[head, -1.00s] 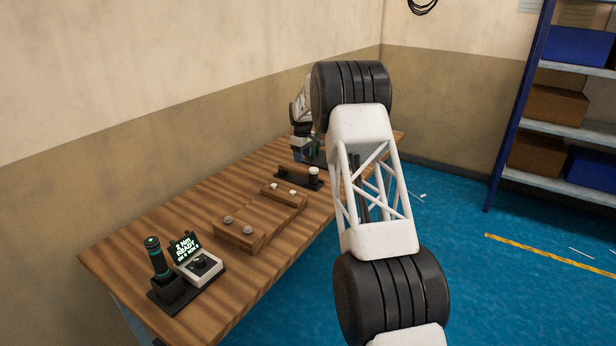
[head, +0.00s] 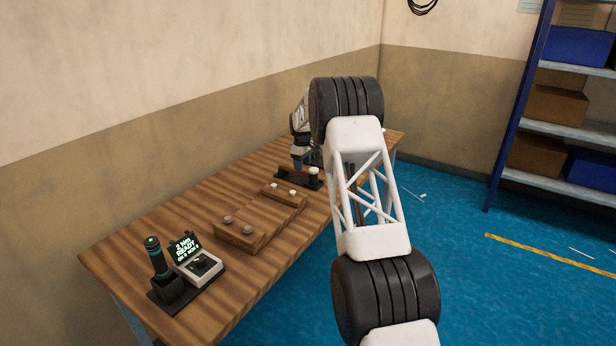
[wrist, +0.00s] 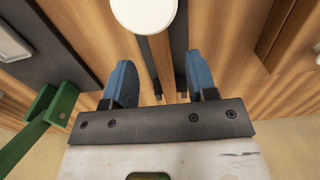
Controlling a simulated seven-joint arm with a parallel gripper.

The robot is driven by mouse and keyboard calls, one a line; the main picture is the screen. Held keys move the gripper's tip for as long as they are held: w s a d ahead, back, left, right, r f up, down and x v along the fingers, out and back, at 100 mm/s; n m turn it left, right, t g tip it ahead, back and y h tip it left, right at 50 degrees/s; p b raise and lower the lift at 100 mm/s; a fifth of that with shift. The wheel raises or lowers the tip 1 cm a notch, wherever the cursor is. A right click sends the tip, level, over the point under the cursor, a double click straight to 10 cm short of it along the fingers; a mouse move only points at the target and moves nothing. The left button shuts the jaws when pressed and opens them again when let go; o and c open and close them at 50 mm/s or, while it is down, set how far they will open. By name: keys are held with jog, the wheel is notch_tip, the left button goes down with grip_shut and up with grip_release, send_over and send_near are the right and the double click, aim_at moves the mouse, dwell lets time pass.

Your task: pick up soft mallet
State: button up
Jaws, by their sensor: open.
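The soft mallet shows in the wrist view as a round white head (wrist: 145,13) with a brown wooden handle (wrist: 160,60) running toward my gripper. In the head view its white head (head: 314,171) is at the right end of a low dark stand (head: 287,180). My gripper (wrist: 161,85) is open, its two blue fingers apart on either side of the handle in the wrist view. There is a gap between each finger and the handle; I cannot tell the height between them. In the head view my gripper (head: 302,163) is just above the stand.
Wooden blocks with knobs (head: 240,234) sit on the wooden table (head: 190,205) in front of the stand. A driver in a dock (head: 160,262) and a small display unit (head: 198,262) stand at the near end. A blue-framed shelf (head: 512,120) is at the right.

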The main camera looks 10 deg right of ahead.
aim_at(302, 176)
jog(key=shift+f, duration=0.2)
jog(key=shift+f, duration=2.55)
grip_shut()
